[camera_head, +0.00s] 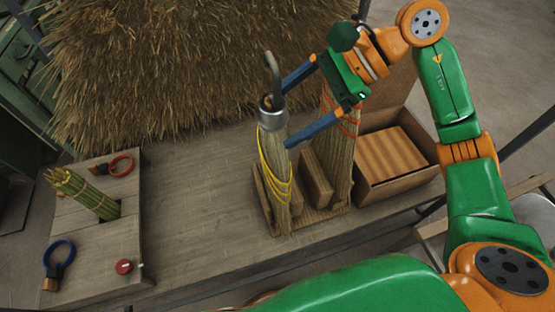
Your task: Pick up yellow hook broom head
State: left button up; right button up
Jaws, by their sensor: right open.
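The yellow hook broom head (272,165) is a straw bundle wound with yellow cord. It has a metal collar and a curved metal hook on top, and stands upright on a small wooden rack (318,213). My right gripper (287,118) reaches in from the right with its two blue fingers spread open. The fingertips are close to the collar, one near the hook's base and one near the top of the straw. I cannot tell whether they touch it. Nothing is held. My left gripper is not in view.
A second bundle with orange cord (340,140) stands behind my right gripper, partly hidden. An open cardboard box (395,165) is at its right. A large straw pile (150,70) fills the back. A board (95,235) at left holds green stalks (85,193). The table's middle is clear.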

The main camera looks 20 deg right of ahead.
jog(key=shift+w+a+f, duration=0.25)
jog(key=shift+w+a, duration=0.05)
jog(key=shift+a, duration=0.25)
jog(key=shift+w+a+f, duration=0.25)
jog(key=shift+w+a, duration=0.05)
jog(key=shift+a, duration=0.2)
jog(key=shift+s+d+r, duration=0.1)
jog(key=shift+s+d, duration=0.15)
jog(key=shift+d, duration=0.05)
jog(key=c, duration=0.9)
grip_shut()
jog(key=shift+w+a, duration=0.1)
jog(key=shift+r, duration=0.15)
